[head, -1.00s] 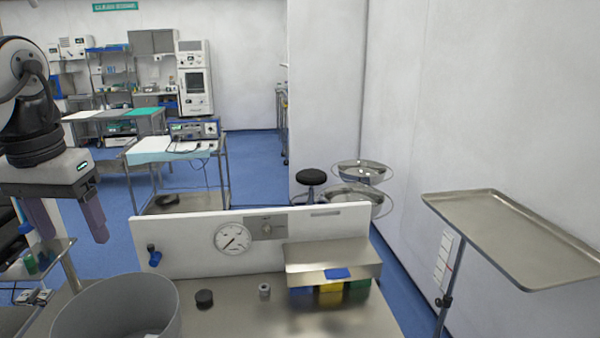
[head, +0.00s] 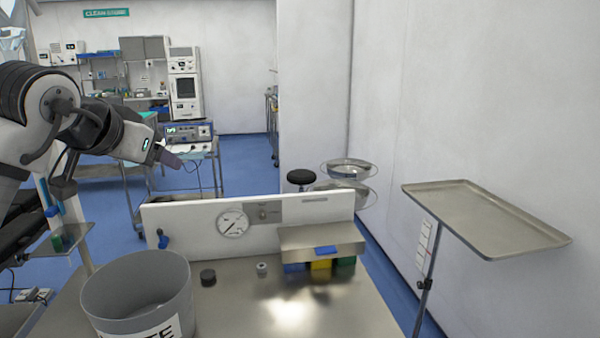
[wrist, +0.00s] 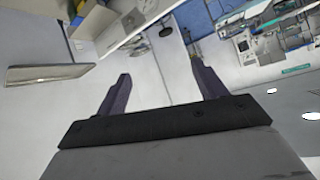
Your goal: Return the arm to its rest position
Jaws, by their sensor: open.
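My gripper (head: 172,160) is at the left of the head view, raised above and behind the left part of the table's white back panel. The arm is bent, and the gripper points to the right. In the wrist view my gripper (wrist: 160,90) shows two purple-grey fingers spread wide apart, with nothing between them. The wrist view is strongly tilted, with walls, a ceiling and distant shelves behind the fingers. The gripper touches nothing that I can see.
The steel table (head: 250,315) carries a grey bin (head: 140,285), a black cap (head: 208,277), a small grey ring (head: 262,269) and a steel box (head: 320,240) over coloured blocks. The white panel (head: 185,220) holds a gauge (head: 232,222). A tray stand (head: 485,215) stands at right.

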